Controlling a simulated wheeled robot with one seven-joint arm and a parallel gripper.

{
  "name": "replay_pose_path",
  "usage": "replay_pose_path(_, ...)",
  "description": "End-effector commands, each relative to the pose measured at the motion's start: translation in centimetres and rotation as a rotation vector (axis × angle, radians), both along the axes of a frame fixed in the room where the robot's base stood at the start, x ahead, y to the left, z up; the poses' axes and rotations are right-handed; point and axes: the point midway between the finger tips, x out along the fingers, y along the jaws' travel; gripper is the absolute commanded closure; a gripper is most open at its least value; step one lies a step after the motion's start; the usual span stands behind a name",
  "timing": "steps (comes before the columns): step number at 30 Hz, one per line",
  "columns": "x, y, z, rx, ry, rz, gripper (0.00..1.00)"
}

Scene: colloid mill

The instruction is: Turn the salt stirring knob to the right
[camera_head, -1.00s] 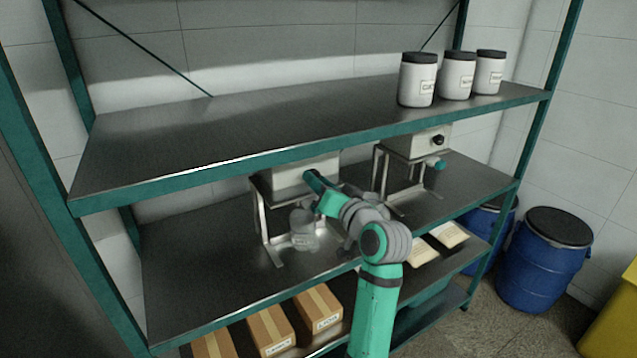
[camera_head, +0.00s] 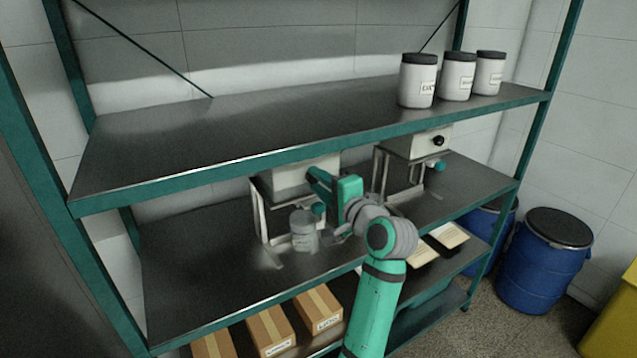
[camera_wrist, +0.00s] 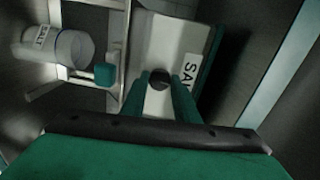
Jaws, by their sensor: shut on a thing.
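The salt mill is a light grey box (camera_head: 288,180) on a metal stand on the middle shelf. In the wrist view its panel (camera_wrist: 158,38) bears a partly visible label (camera_wrist: 190,76) starting "SA". Its dark round knob (camera_wrist: 159,78) sits between the tips of my two green fingers. My gripper (camera_wrist: 160,84) is shut on this knob. In the head view my gripper (camera_head: 311,177) reaches the mill's front from the right and hides the knob. A clear jar (camera_head: 304,230) with a label stands under the mill, and a teal tap (camera_head: 319,209) shows beside it.
A second mill (camera_head: 414,143) with a black knob (camera_head: 438,140) stands to the right. The upper shelf (camera_head: 290,118) passes close above my gripper and carries lidded white jars (camera_head: 418,80). Boxes (camera_head: 319,309) lie below. Blue drums (camera_head: 545,260) stand right.

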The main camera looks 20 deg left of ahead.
Motion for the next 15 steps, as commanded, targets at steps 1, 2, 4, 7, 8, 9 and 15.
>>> replay_pose_path(1, 0.01, -0.01, -0.05, 0.027, 0.034, 0.001, 0.95)
replay_pose_path(2, 0.01, 0.0, -0.05, 0.046, 0.056, 0.001, 0.95)
replay_pose_path(4, 0.02, -0.02, -0.04, 0.089, 0.106, 0.0, 0.95)
replay_pose_path(7, 0.03, -0.06, -0.02, 0.151, 0.178, 0.0, 0.95)
replay_pose_path(8, 0.03, -0.06, -0.02, 0.169, 0.2, 0.001, 0.95)
replay_pose_path(9, 0.05, -0.05, -0.02, 0.194, 0.228, 0.001, 0.95)
replay_pose_path(15, 0.09, -0.09, -0.05, 0.317, 0.375, 0.0, 0.95)
